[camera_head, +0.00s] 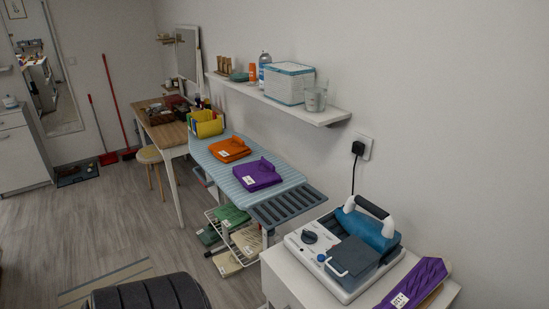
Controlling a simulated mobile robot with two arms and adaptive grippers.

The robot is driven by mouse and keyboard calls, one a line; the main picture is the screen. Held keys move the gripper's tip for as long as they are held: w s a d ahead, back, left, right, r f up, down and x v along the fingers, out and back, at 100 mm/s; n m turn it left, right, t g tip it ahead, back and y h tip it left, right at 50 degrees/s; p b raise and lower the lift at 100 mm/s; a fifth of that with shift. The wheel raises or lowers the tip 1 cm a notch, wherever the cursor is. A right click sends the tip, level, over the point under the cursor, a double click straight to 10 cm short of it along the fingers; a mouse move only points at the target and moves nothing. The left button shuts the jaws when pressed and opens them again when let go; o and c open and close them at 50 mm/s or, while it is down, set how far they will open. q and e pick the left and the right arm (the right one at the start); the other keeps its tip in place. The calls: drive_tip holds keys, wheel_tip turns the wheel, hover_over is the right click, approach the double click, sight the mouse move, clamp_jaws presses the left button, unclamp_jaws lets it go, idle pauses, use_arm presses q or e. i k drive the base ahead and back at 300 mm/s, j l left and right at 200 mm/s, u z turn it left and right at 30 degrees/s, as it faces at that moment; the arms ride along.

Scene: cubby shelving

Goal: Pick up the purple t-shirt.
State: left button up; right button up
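A folded purple t-shirt (257,174) with a small white tag lies flat on the near part of the light blue ironing board (283,178). A folded orange garment (229,149) lies just behind it on the same board, close by. Another purple item (418,281) with a white label lies at the lower right on the white cabinet; I cannot tell what it is. Neither of my grippers is in view.
A steam iron station (345,250) stands on the white cabinet (283,284) at the right. A grey slatted rest (288,207) extends from the board's near end. A wall shelf (290,107) holds a box and glasses. Green folded cloth (232,215) lies on the rack below. Floor at left is largely clear.

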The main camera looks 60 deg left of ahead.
sight(255, 176)
drive_tip(key=u, duration=1.95)
drive_tip(key=i+j+z, duration=0.15)
drive_tip(key=i+j, duration=0.2)
drive_tip(key=i+j+z, duration=0.2)
drive_tip(key=i+j, duration=0.15)
drive_tip(key=j, duration=0.15)
drive_tip(key=i+j+z, duration=0.15)
drive_tip(key=i+j, duration=0.15)
drive_tip(key=j, duration=0.2)
